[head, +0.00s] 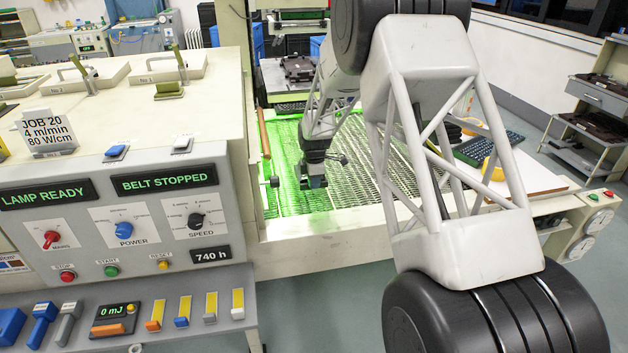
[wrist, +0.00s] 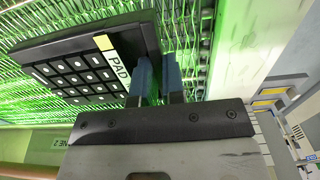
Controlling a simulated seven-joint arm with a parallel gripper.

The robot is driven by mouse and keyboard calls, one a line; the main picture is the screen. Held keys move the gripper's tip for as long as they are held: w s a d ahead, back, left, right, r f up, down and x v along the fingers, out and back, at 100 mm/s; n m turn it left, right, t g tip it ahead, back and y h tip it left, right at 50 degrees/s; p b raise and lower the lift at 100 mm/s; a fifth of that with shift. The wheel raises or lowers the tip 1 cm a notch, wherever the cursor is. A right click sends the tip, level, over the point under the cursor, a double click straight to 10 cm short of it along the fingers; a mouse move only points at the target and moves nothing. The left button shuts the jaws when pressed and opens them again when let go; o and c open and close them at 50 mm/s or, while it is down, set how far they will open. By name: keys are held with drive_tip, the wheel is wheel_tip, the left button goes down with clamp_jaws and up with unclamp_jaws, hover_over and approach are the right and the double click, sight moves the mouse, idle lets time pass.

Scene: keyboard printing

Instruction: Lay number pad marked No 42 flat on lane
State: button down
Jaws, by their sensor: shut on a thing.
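The number pad (wrist: 75,65) is dark with several rows of pale-marked keys, a yellow patch and a white label reading "PAD"; I cannot read No 42 on it. My gripper (wrist: 160,78) has its blue fingers shut on the pad's edge at the label end. The pad looks tilted in the wrist view, over the green-lit mesh belt (wrist: 190,18); I cannot tell whether it touches the mesh. In the head view my gripper (head: 313,182) is low over the belt (head: 285,160), and the pad cannot be made out there.
A pale frame (head: 340,222) edges the belt in front. A control panel (head: 120,215) reading "BELT STOPPED" stands at left. A keyboard (head: 480,148) lies on the right-hand table.

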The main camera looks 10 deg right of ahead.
sight(314, 204)
drive_tip(key=shift+f, duration=3)
drive_tip(key=shift+f, duration=0.45)
drive_tip(key=c, duration=1.1)
unclamp_jaws()
drive_tip(key=shift+r, duration=0.2)
drive_tip(key=shift+r, duration=3.3)
drive_tip(key=shift+r, duration=0.1)
